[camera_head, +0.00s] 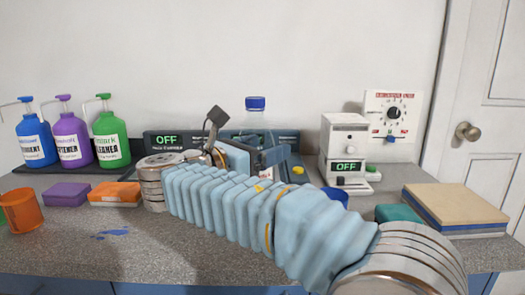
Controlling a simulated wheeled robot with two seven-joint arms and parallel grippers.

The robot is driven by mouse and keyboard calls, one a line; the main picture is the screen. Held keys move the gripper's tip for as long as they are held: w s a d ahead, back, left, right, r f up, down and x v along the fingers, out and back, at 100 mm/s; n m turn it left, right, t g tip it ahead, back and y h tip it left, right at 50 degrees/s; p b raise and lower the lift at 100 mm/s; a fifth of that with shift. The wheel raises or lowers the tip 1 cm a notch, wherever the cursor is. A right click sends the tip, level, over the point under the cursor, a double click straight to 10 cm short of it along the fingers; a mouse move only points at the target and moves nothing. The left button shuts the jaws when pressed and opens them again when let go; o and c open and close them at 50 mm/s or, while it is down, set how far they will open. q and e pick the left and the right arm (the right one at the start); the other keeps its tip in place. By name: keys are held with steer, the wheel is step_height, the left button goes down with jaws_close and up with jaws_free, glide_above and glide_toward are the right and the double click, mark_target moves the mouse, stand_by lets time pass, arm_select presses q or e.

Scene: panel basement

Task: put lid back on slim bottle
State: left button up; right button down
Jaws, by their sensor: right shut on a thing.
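A slim clear bottle (254,122) stands upright at the middle back of the counter. Its blue lid (255,103) shows at the bottle's top; I cannot tell whether it is fully seated. My right arm reaches in from the lower right and bends back at the left. My right gripper (270,154) is at the bottle's body, below the lid, and is shut on the bottle. The bottle's lower part is hidden behind the gripper and my arm. My left gripper is not in view.
Blue, purple and green pump bottles (109,138) stand at the left, behind purple and orange sponges (115,193). An orange cup (21,210) is at the far left. A white device (345,150) and a wooden board (455,203) are at right.

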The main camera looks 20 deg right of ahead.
steer(key=shift+f, duration=0.1)
jaws_free()
steer(key=v, duration=1.2)
stand_by(0.3)
